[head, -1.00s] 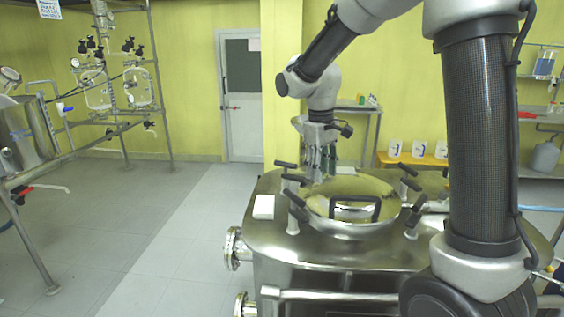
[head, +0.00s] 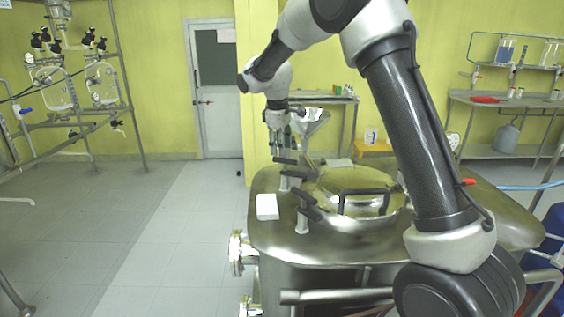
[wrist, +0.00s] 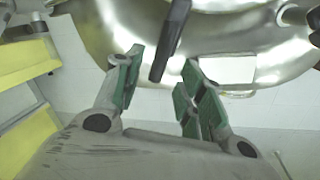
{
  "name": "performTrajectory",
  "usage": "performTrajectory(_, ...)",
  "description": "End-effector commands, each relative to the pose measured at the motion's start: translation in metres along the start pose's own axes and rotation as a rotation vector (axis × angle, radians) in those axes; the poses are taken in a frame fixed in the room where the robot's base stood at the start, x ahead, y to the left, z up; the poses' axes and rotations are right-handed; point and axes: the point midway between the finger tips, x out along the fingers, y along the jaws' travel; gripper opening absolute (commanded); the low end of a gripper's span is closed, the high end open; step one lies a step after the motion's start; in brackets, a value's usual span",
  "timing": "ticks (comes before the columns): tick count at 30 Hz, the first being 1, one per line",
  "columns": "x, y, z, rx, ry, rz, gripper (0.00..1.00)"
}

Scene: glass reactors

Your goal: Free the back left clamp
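The steel vessel's round lid (head: 350,182) has a black lid handle (head: 364,203). Clamps with black levers stand along its left side. The back left clamp (head: 291,174) is upright at the lid's rear left edge, and a front left clamp (head: 304,213) stands nearer. My gripper (head: 280,148) points down just behind and above the back left clamp's levers. In the wrist view, its green-padded fingers (wrist: 162,70) are spread. A black lever (wrist: 171,40) reaches down between the fingertips, with no clear contact. Whether the back left clamp is fastened cannot be told.
A white block (head: 267,207) lies on the vessel top's left edge. A metal funnel (head: 309,122) shows behind the vessel, right of my gripper. Glass reactors on a pipe frame (head: 130,95) stand at left. The floor left of the vessel is clear.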

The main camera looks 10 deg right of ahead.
Motion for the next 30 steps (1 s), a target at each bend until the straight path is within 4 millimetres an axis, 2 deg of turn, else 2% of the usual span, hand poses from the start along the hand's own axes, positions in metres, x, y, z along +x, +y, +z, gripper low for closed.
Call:
performTrajectory(6,0.039,-0.001,0.001,0.002,-0.004,-0.003,0.4)
performTrajectory(10,0.056,-0.001,0.001,0.002,-0.003,-0.002,0.4)
performTrajectory(15,0.065,0.0,0.001,0.002,-0.001,0.0,0.4)
performTrajectory(22,0.066,0.0,0.001,0.002,-0.001,-0.001,0.4)
performTrajectory(28,0.066,0.0,0.001,0.002,-0.001,-0.001,0.03)
performTrajectory(30,0.066,0.0,0.001,0.002,0.0,0.0,0.0)
